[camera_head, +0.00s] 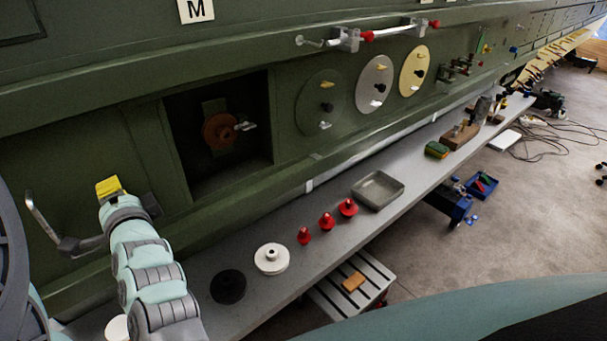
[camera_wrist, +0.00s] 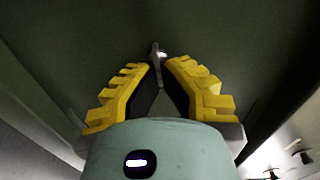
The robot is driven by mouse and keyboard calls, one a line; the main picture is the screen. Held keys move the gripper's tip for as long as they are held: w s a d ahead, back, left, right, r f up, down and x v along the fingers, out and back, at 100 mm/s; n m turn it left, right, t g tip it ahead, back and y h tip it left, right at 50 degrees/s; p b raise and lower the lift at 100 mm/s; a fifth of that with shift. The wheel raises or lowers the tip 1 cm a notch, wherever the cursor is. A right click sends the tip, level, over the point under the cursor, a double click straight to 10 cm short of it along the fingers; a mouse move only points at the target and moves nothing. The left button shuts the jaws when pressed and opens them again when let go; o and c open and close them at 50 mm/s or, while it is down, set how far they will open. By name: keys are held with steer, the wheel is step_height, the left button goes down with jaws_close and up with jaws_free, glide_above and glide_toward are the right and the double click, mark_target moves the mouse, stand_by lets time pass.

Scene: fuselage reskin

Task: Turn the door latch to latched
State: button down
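My gripper (camera_head: 108,187) is at the green fuselage side, on the left in the head view. Its yellow fingers also fill the middle of the wrist view (camera_wrist: 159,66). The fingertips are close together, with a small metal piece (camera_wrist: 158,50) between them, which looks like the door latch. The fingers appear shut on this piece. Its lower part is hidden by the fingertips, and its turned position cannot be read. In the head view my gripper hides this spot.
A dark square recess (camera_head: 183,184) with a reddish-brown round part (camera_head: 221,132) is right of my gripper. A grey bent lever (camera_head: 42,218) is left of it. A long grey bench (camera_head: 300,262) below carries red knobbed parts (camera_head: 327,221), discs and a grey tray (camera_head: 378,190).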

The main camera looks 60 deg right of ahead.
steer(key=shift+f+m, duration=0.1)
steer(key=shift+m, duration=0.5)
steer(key=c, duration=1.2)
jaws_free()
steer(key=shift+o, duration=0.2)
steer(key=v, duration=0.7)
steer(key=shift+s, duration=0.25)
